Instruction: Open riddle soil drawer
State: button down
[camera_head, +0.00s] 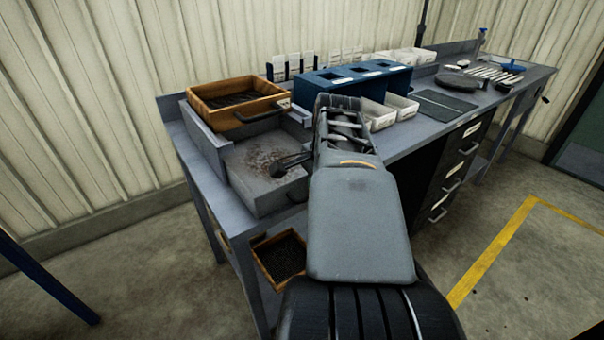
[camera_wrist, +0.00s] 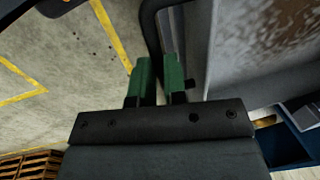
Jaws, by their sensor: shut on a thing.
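The grey soil drawer (camera_head: 236,185) sits below and in front of the wooden-framed riddle (camera_head: 232,120) at the left end of the bench. Its inside shows, with brown soil on its floor. It stands out from under the riddle. In the wrist view the drawer (camera_wrist: 226,50) is at the upper right. My gripper (camera_wrist: 158,66) has green fingers shut on the black drawer handle (camera_wrist: 149,22), which passes between them. In the head view my arm hides the fingers and part of the drawer's right side.
A blue divided box (camera_head: 352,78) and white bins (camera_head: 378,116) stand beyond my arm. Black drawers (camera_head: 462,152) are under the bench at right. A wooden tray of dark material (camera_head: 281,258) sits on a lower shelf. The floor on the right is open.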

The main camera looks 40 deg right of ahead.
jog(key=s, duration=0.3)
jog(key=shift+s+a, duration=0.1)
jog(key=shift+a, duration=0.1)
jog(key=c, duration=1.2)
grip_release()
jog(key=shift+o, duration=0.2)
notch_tip(320, 180, up, 14)
jog(key=s+p, duration=0.2)
jog(key=p, duration=0.1)
jog(key=shift+s+a+f, duration=0.2)
jog(key=shift+s, duration=0.05)
